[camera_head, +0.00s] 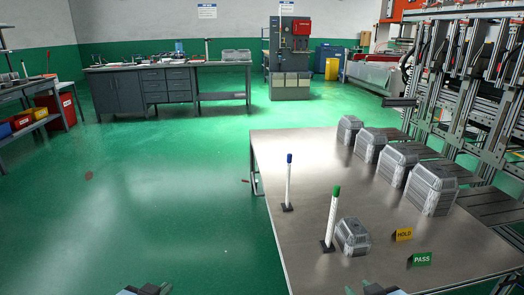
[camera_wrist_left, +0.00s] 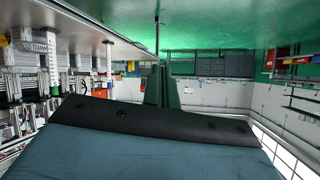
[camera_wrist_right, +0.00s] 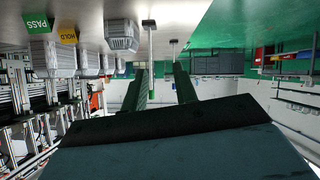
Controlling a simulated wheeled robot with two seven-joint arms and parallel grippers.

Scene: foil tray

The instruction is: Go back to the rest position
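My left gripper (camera_head: 146,289) shows only at the bottom edge of the head view, left of the table and over the green floor. In the left wrist view its two fingers (camera_wrist_left: 157,86) are together with nothing seen between them. My right gripper (camera_head: 374,288) shows at the bottom edge of the head view, by the table's near edge. In the right wrist view its fingers (camera_wrist_right: 161,85) stand apart with no object held. Most of both arms is out of view.
The metal table (camera_head: 305,262) bears a blue-topped post (camera_head: 289,183), a green-topped post (camera_head: 332,218), a small foil tray stack (camera_head: 352,237) and several stacks along the right (camera_head: 431,188). HOLD (camera_head: 402,234) and PASS (camera_head: 420,259) signs stand near right.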

